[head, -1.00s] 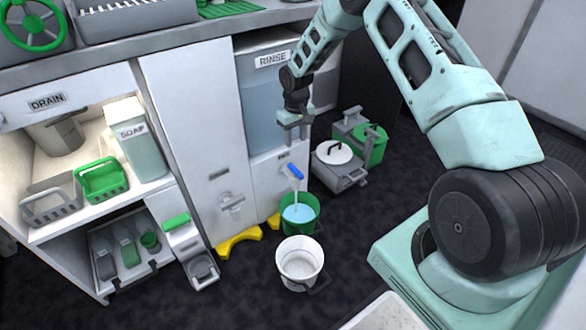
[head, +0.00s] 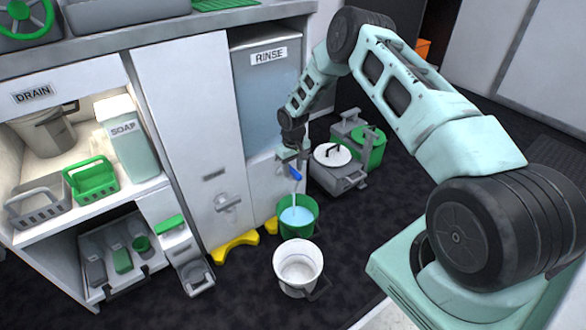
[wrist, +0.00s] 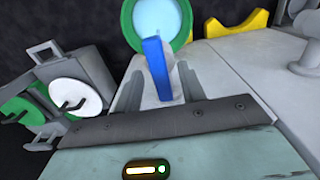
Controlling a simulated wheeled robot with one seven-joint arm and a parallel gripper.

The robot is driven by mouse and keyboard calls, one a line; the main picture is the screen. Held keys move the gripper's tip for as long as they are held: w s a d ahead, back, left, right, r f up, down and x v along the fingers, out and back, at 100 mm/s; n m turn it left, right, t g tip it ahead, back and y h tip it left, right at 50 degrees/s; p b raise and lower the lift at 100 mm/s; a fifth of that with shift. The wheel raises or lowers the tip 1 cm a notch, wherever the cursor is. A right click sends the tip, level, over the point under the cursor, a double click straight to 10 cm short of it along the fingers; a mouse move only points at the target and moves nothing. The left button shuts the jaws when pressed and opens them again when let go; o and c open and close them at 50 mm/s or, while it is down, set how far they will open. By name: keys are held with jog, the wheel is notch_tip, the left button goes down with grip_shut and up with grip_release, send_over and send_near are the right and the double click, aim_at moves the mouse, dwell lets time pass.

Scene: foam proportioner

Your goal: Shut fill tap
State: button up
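The fill tap has a blue lever (head: 296,174) on the cabinet front below the RINSE tank (head: 268,95). A pale stream runs from the tap into the green bucket (head: 298,216), which holds light blue liquid. In the wrist view the blue lever (wrist: 158,66) stands just beyond my gripper, with the green bucket (wrist: 158,18) behind it. My gripper (head: 291,157) is at the cabinet front, just above the lever.
A white bucket (head: 298,265) stands on the floor in front of the green one. Grey and green lidded containers (head: 340,166) stand right of the cabinet. Yellow foot-shaped pieces (head: 236,247) lie at the cabinet base. The dark floor in front is mostly clear.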

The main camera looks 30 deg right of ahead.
grip_shut()
jog(key=shift+m, duration=0.3)
jog(key=m+p, duration=0.1)
jog(key=m, duration=0.1)
jog(key=shift+r+m+p, duration=0.1)
jog(key=shift+m+p, duration=0.2)
jog(key=shift+m, duration=0.1)
jog(key=m+p, duration=0.1)
jog(key=m, duration=0.4)
jog(key=m+p, duration=0.1)
jog(key=m, duration=0.4)
jog(key=shift+m, duration=2.2)
